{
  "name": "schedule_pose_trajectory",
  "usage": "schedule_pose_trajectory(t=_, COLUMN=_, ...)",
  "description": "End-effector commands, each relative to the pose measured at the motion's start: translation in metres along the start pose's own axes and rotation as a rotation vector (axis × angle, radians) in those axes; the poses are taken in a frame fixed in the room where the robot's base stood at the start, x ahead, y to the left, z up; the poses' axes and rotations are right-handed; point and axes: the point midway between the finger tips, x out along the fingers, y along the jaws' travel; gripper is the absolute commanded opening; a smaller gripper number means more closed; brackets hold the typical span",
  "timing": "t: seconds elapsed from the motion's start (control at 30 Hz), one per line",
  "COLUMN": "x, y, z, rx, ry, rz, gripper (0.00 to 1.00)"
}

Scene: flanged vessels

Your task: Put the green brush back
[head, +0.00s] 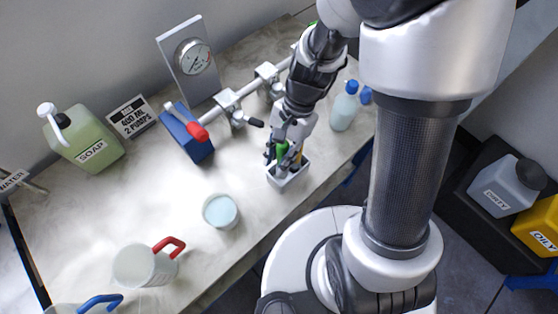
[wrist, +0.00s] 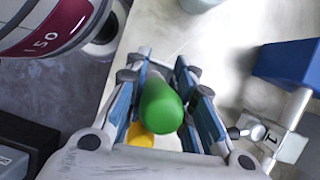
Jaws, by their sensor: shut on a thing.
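The green brush (head: 282,149) is between the fingers of my gripper (head: 284,154), which is shut on it. In the wrist view the brush's round green end (wrist: 160,106) points toward the camera, between the two blue-padded fingers (wrist: 160,100). A small grey open-topped holder (head: 288,178) stands on the bench right under my gripper. A yellow-orange thing (wrist: 139,134) shows beside the green brush, close to the holder. The brush's lower end is hidden, so I cannot tell whether it is inside the holder or above it.
A cup of pale liquid (head: 220,211) stands left of the holder, with a red-handled jug (head: 145,265) in front. Behind are a pipe with valves (head: 240,97), a blue block (head: 188,135) and a gauge (head: 192,57). A pale bottle (head: 344,108) stands to the right.

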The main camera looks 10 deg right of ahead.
Motion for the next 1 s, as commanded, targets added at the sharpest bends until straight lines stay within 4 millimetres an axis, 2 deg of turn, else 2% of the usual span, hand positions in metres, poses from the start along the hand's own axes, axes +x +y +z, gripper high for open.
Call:
schedule_pose_trajectory(t=0.17, x=0.013, y=0.0, z=-0.005, rx=0.002, ry=-0.001, rz=0.001, gripper=0.0)
schedule_pose_trajectory(t=0.37, x=0.041, y=0.0, z=-0.017, rx=0.002, ry=-0.001, rz=0.001, gripper=0.0)
schedule_pose_trajectory(t=0.77, x=0.045, y=0.0, z=-0.019, rx=0.001, ry=0.001, rz=0.0, gripper=0.0)
schedule_pose_trajectory(t=0.8, x=0.044, y=0.0, z=-0.019, rx=0.001, ry=0.001, rz=0.0, gripper=0.26)
schedule_pose_trajectory(t=1.0, x=0.044, y=0.0, z=-0.018, rx=0.001, ry=0.001, rz=0.0, gripper=0.39)
